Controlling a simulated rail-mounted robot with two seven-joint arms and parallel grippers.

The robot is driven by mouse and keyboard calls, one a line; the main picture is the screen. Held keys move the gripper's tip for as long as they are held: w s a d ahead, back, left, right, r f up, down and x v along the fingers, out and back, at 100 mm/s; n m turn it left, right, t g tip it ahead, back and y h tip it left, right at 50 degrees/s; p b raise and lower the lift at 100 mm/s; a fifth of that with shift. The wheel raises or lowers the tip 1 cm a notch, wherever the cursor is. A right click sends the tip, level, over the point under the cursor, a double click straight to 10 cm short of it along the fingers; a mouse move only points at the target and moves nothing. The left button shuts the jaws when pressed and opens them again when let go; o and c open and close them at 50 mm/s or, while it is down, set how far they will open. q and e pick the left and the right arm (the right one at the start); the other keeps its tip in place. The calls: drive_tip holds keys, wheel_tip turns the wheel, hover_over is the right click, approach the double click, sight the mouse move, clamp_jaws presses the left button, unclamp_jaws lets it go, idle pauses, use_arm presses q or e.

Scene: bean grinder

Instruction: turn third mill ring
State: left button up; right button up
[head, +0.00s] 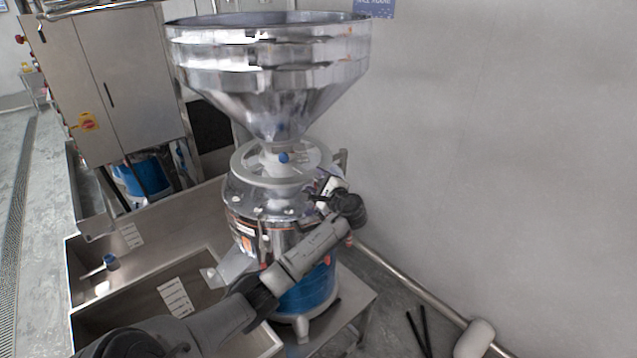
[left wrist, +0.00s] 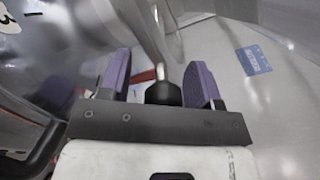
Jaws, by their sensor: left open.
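The bean mill (head: 265,215) stands in the middle of the head view, with a wide steel hopper (head: 270,60) on top. A pale grey mill ring (head: 245,165) sits around the neck under the hopper. My left gripper (head: 328,188) is at the right side of the mill, just below the ring's edge; its fingers are small there. In the left wrist view the gripper (left wrist: 160,72) is open, with purple pads on both sides of a black knob (left wrist: 163,93) on a metal pin. Gaps show beside the knob. A pale curved bar, seemingly the ring (left wrist: 150,28), passes beyond it. My right gripper is out of view.
A steel sink (head: 130,275) lies left of the mill, and a steel cabinet (head: 115,85) stands behind it. A bare wall (head: 500,130) is close on the right. A pipe (head: 425,295) runs low along it.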

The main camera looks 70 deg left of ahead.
use_arm(q)
drive_tip(key=shift+d, duration=0.15)
drive_tip(key=w+d+b, duration=0.2)
drive_tip(key=d+b, duration=0.1)
drive_tip(key=d, duration=1)
drive_tip(key=shift+w+d, duration=0.15)
drive_tip(key=shift+d, duration=0.05)
